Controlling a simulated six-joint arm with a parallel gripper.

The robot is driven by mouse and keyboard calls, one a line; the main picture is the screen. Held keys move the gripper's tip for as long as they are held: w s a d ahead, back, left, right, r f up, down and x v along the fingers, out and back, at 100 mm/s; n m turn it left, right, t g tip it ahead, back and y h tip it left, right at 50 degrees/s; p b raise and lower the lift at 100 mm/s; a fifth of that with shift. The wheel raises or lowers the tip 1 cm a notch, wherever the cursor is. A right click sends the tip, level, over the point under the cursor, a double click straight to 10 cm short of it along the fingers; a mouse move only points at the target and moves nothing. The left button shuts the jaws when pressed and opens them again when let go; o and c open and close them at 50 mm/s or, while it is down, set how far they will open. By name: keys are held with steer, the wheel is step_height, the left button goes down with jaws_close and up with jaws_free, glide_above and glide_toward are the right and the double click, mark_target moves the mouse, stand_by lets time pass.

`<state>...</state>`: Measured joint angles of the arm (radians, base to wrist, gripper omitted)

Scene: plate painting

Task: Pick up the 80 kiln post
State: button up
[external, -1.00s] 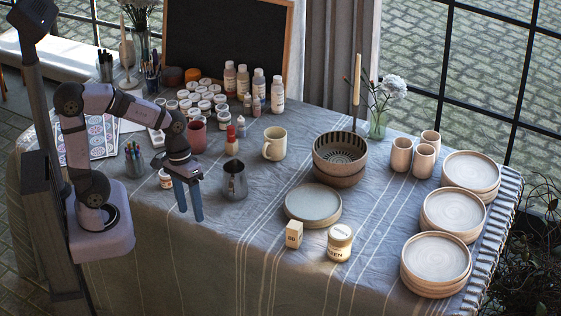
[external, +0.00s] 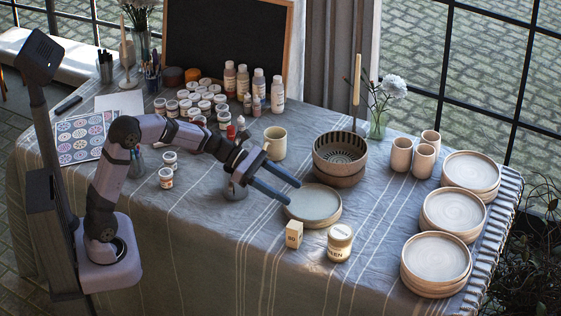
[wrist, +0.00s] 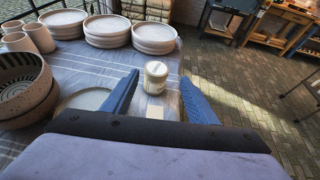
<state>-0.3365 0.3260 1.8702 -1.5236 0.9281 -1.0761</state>
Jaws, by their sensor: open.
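The 80 kiln post (external: 293,235) is a small cream block standing upright on the cloth near the table's front edge. In the wrist view the post (wrist: 157,113) shows low between my fingers, partly cut off by the gripper body. My gripper (external: 294,193) has two blue fingers, open and empty. In the external view it is above and behind the post, near the grey plate, and apart from the post. In the wrist view my gripper (wrist: 158,95) frames the post and a lidded jar (wrist: 155,78) beyond it.
The jar (external: 339,243) stands close to the right of the post. A patterned bowl (external: 340,155), a mug (external: 275,143) and pale plate stacks (external: 436,258) stand around. The cloth in front of the post is clear.

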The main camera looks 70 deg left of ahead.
glide_toward(300, 236)
steer(key=x, duration=0.4)
steer(key=shift+w+a+f, duration=0.1)
steer(key=shift+w+a, duration=0.05)
steer(key=shift+w, duration=0.2)
steer(key=shift+p+x, duration=0.55)
steer(key=shift+x, duration=3.15)
steer(key=shift+s+f, duration=0.1)
steer(key=shift+s, duration=0.05)
steer(key=c, duration=1.3)
